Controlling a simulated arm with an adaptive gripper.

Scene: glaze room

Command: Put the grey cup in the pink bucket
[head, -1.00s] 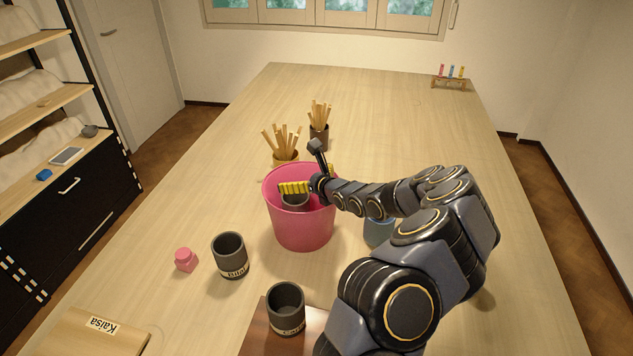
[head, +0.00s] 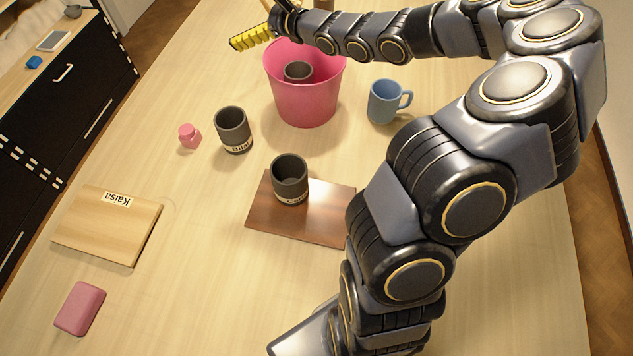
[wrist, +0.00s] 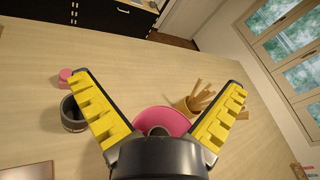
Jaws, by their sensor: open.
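The pink bucket (head: 306,103) stands upright on the table in the head view. A grey cup (head: 298,70) is inside it, its rim showing below the bucket's rim. My gripper (wrist: 156,84) is open and empty, its yellow fingers spread wide in the wrist view. In the head view, one yellow finger (head: 251,38) shows at the top, above and left of the bucket; the other is cut off. The bucket (wrist: 172,114) also shows in the wrist view, with the cup (wrist: 158,131) in it, partly hidden by my gripper.
A labelled dark cup (head: 233,131) stands left of the bucket by a pink jar (head: 189,136). Another dark cup (head: 289,180) stands on a brown board (head: 318,212). A blue mug (head: 384,102) is right of the bucket. Sticks in a holder (wrist: 190,104) stand beyond.

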